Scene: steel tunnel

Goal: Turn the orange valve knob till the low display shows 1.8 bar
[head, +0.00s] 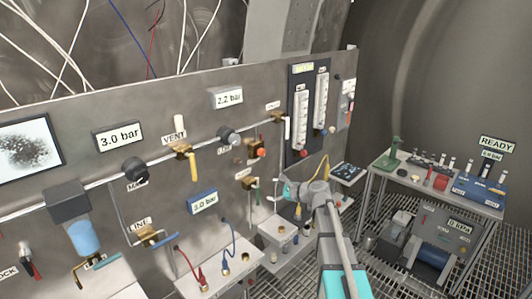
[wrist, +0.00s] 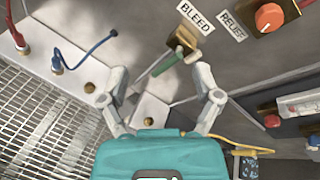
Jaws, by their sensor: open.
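The orange valve knob (wrist: 269,17) shows at the top right of the wrist view, beside the RELIEF label. In the head view an orange-red knob (head: 261,152) sits on the panel, up and left of my gripper (head: 281,191). In the wrist view my gripper (wrist: 161,76) is open, its fingers spread, with the knob apart from them, up and to the right. A display (head: 229,97) high on the panel reads 2.2 bar. A lower blue display (head: 203,202) seems to read 3.0 bar, in small print. I cannot tell which one is the low display.
A brass BLEED valve (wrist: 184,42) with a green handle shows beyond the gap between my fingers. Red and blue cables (head: 229,240) hang at the panel's lower part. Flow tubes (head: 301,118) stand right of the knob. A table (head: 387,163) with equipment is at right.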

